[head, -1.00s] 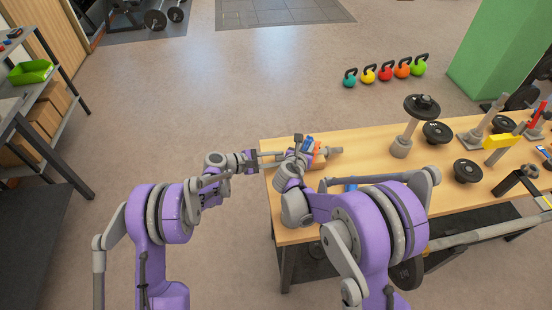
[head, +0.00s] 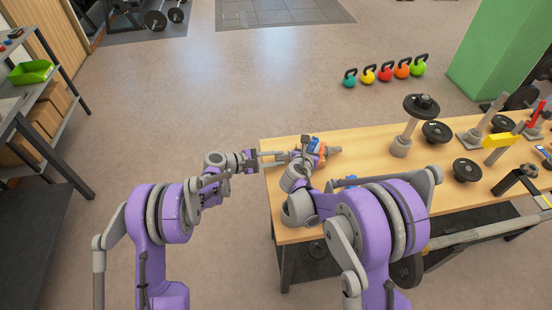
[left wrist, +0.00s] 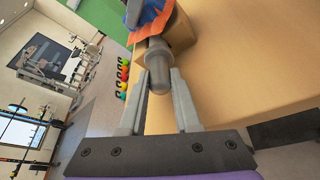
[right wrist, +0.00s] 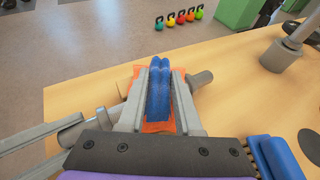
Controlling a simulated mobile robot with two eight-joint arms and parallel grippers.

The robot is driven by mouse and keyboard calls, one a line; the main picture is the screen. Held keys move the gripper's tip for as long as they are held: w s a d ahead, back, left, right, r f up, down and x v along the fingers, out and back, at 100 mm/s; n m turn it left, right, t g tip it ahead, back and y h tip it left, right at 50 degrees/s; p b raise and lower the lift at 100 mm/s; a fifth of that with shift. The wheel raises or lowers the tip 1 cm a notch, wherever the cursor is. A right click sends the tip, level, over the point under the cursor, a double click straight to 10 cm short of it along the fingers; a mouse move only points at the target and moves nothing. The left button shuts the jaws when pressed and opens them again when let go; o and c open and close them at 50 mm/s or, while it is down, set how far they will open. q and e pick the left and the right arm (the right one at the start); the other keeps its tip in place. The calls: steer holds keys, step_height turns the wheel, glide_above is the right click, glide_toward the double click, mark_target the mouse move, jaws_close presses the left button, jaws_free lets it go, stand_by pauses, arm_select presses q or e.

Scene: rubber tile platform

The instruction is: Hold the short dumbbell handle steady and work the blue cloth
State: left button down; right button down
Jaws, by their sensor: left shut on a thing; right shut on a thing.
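The short grey dumbbell handle lies near the left end of the wooden table; its far end (head: 334,150) shows in the head view and its near end (left wrist: 157,70) in the left wrist view. My left gripper (head: 280,156) is shut on that near end, one finger on each side. My right gripper (right wrist: 160,80) is shut on the folded blue cloth (right wrist: 159,95), above the handle's middle. The cloth also shows in the head view (head: 314,144). Orange material (right wrist: 124,80) lies under the cloth around the handle. Cloth and gripper hide the handle's middle.
A wooden block (left wrist: 182,38) sits under the handle. A blue-backed brush (right wrist: 288,160) lies on the table (head: 375,150) nearby. A grey post with a black plate (head: 401,146) and loose plates (head: 467,170) stand farther right. Kettlebells (head: 386,72) are on the floor beyond.

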arm_select(q)
steer(key=shift+s+d+f, duration=0.1)
steer(key=shift+d+f, duration=0.05)
steer(key=shift+f, duration=0.3)
arm_select(e)
steer(key=shift+w+d+f, duration=0.2)
steer(key=shift+d+f, duration=0.3)
steer(key=shift+f, duration=0.3)
steer(key=shift+w+d+r, duration=0.1)
steer(key=shift+d, duration=0.15)
arm_select(q)
steer(key=shift+w, duration=0.2)
arm_select(e)
steer(key=shift+r, duration=0.1)
arm_select(q)
steer(key=shift+w, duration=0.1)
arm_select(e)
steer(key=shift+a, duration=0.7)
steer(key=shift+a+r, duration=0.15)
steer(key=shift+a, duration=0.45)
